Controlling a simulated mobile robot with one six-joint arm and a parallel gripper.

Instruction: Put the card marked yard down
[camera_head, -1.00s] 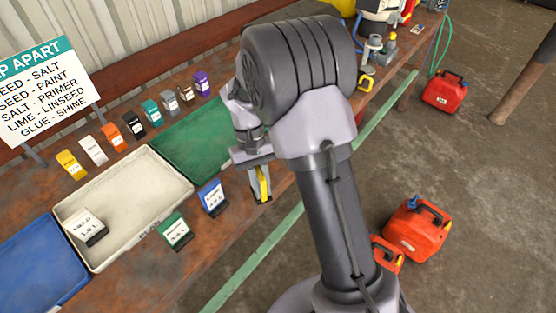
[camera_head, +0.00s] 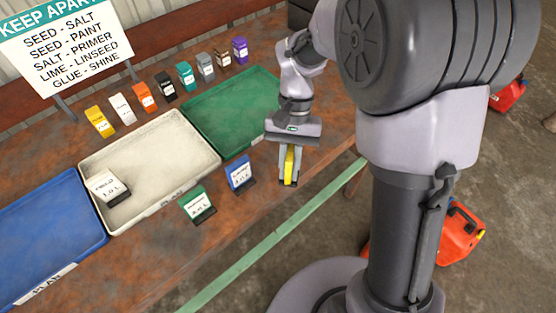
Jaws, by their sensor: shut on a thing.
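My gripper (camera_head: 289,180) points down at the front right of the rusty table (camera_head: 330,135) and is shut on a yellow card (camera_head: 290,162). The card is seen nearly edge-on, between the two fingers, so its marking cannot be read. Its lower end is close to the table top; I cannot tell whether it touches. A blue card (camera_head: 240,174) stands to its left, and a green card (camera_head: 197,205) stands further left, both at the front of the table. A white card (camera_head: 108,187) that seems to read "FIELD" is in the cream tray (camera_head: 165,206).
A green tray (camera_head: 262,85) lies behind my gripper, and a blue tray (camera_head: 45,235) is at the left. Several small coloured packs line the back, near the white "KEEP APART" sign (camera_head: 65,45). The table's front edge is close to my gripper. A red can (camera_head: 463,232) stands on the floor.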

